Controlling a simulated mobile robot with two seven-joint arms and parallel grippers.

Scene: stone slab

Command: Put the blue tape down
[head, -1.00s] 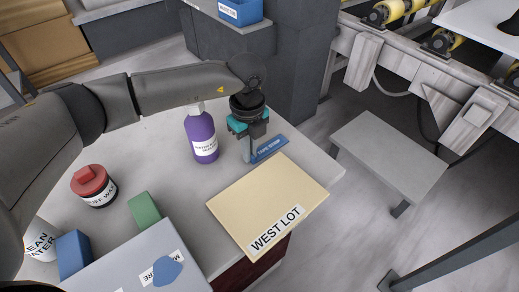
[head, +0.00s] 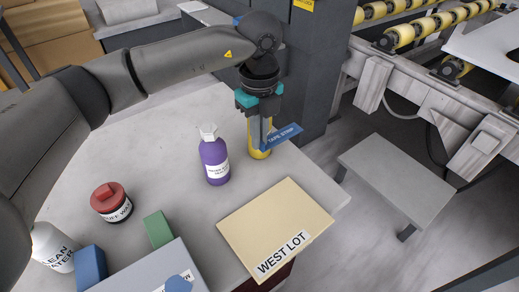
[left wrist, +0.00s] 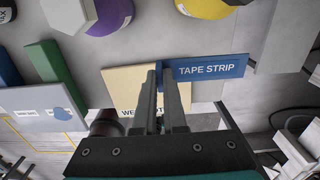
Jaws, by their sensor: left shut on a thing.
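My right gripper is not in view.
The slab (head: 140,170) also holds a purple bottle (head: 214,160), a red-lidded jar (head: 112,204), a tan WEST LOT panel (head: 275,226), a green block (head: 159,229), a blue block (head: 90,264) and a white bottle (head: 52,247). A grey bench (head: 397,176) stands right.

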